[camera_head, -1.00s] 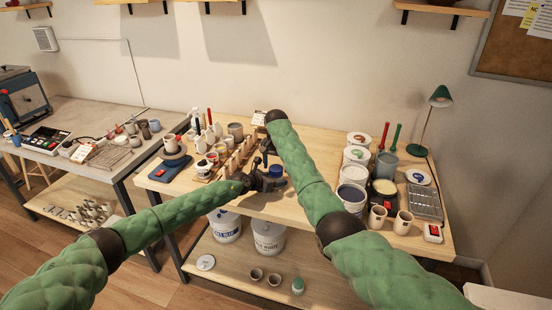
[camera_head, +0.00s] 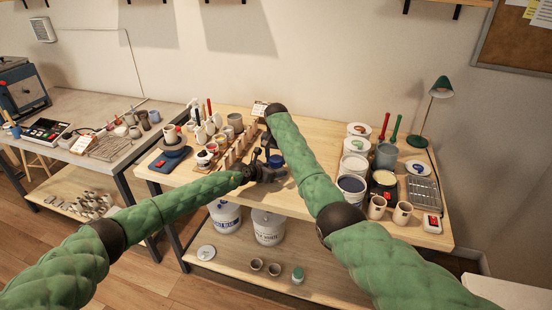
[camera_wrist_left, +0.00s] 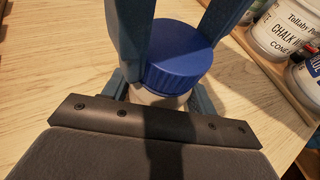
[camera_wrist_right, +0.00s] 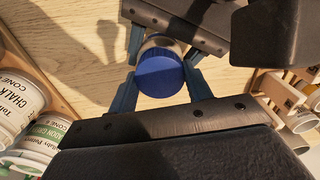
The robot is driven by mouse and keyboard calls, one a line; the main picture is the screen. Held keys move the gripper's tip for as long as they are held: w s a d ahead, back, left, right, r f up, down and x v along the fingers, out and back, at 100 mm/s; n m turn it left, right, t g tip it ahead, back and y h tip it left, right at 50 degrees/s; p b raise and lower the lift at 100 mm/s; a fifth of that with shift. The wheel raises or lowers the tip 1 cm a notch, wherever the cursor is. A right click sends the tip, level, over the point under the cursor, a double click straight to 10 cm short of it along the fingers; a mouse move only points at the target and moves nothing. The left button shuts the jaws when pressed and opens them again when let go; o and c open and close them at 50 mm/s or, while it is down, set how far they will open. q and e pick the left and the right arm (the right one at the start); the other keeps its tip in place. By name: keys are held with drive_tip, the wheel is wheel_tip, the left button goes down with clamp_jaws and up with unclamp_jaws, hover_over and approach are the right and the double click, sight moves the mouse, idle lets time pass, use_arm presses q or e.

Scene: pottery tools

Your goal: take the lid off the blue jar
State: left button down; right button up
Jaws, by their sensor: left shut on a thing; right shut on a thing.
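The jar has a ribbed blue lid (camera_wrist_left: 180,58) and a pale body (camera_wrist_left: 158,98), which shows just below the lid in the left wrist view. My left gripper (camera_wrist_left: 160,95) is shut around the body, under the lid. My right gripper (camera_wrist_right: 163,85) comes from above and is shut on the blue lid (camera_wrist_right: 160,75). The lid appears to sit on the body; I cannot see a gap. In the head view both grippers meet over the front middle of the table, with the blue lid (camera_head: 276,160) between them. Most of the jar body is hidden.
A wooden rack (camera_head: 238,150) with small pots stands close left of the grippers. Glaze buckets (camera_head: 352,187), two cups (camera_head: 402,212) and a tray (camera_head: 425,194) fill the right side. A blue scale (camera_head: 170,160) is at the left. Bare wood lies around the jar.

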sight(276, 159)
drive_tip(key=shift+n, duration=0.8)
drive_tip(key=shift+r, duration=0.8)
drive_tip(key=shift+r, duration=0.3)
drive_tip(key=shift+r, duration=2)
use_arm(q)
drive_tip(key=shift+c, duration=1.9)
unclamp_jaws()
drive_tip(key=shift+a+r, duration=0.1)
